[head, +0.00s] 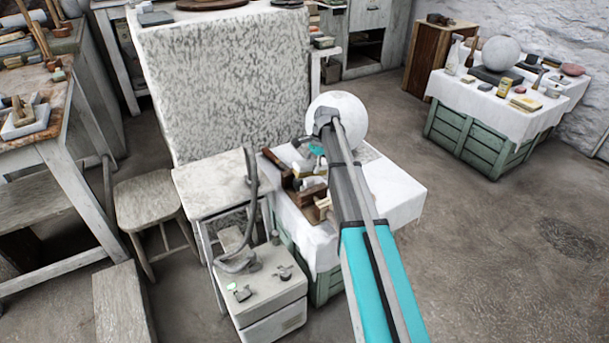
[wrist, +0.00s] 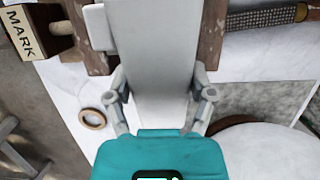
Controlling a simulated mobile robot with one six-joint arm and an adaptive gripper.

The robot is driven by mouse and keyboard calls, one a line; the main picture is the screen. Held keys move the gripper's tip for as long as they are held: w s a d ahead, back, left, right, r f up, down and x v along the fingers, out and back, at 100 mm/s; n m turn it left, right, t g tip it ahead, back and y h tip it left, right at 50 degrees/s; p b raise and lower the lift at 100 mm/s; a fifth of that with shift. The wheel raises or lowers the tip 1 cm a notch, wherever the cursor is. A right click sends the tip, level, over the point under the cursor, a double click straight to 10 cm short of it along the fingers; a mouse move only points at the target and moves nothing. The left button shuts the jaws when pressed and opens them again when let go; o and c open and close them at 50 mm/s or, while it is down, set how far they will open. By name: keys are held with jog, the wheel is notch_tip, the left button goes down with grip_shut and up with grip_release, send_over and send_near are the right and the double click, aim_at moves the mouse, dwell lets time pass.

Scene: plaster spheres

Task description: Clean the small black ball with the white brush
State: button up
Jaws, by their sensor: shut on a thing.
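My gripper (wrist: 159,78) is shut on a broad, pale grey-white block (wrist: 155,45), with one finger on each side of it. I cannot tell whether this is the white brush; no bristles show. The block runs up out of the wrist view, over a dark wooden frame or tray. In the head view my gripper (head: 315,148) is low over the white-covered table, left of a large white sphere, and my arm hides part of the spot. I cannot make out a small black ball in either view.
A block lettered MARK (wrist: 22,32), a ring (wrist: 92,118), a rasp (wrist: 262,17) and a grey slab (wrist: 245,100) lie around my gripper. The large white sphere (head: 345,115) stands close by. A second cloth-covered table (head: 470,95) with another sphere (head: 500,53) is at the right.

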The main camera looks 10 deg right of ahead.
aim_at(303, 163)
jog(key=shift+s+a+r+p, duration=0.2)
jog(key=shift+a+p, duration=0.05)
jog(key=shift+a, duration=0.25)
jog(key=shift+s+a+r+p, duration=0.15)
jog(key=shift+a+r+p, duration=0.05)
jog(key=shift+a, duration=0.3)
jog(key=shift+s+a+r, duration=0.15)
jog(key=shift+a, duration=0.35)
jog(key=shift+s+a+r, duration=0.1)
jog(key=shift+s+a, duration=0.05)
jog(key=shift+a, duration=0.35)
jog(key=shift+w+d+r+p, duration=0.2)
jog(key=shift+d+p, duration=0.1)
jog(key=shift+d, duration=0.3)
jog(key=shift+w+d+r+p, duration=0.2)
jog(key=shift+d+p, duration=0.1)
jog(key=shift+d, duration=0.3)
jog(key=shift+b+x, duration=0.7)
jog(key=shift+x, duration=0.1)
dwell(0.3)
jog(key=shift+d, duration=0.1)
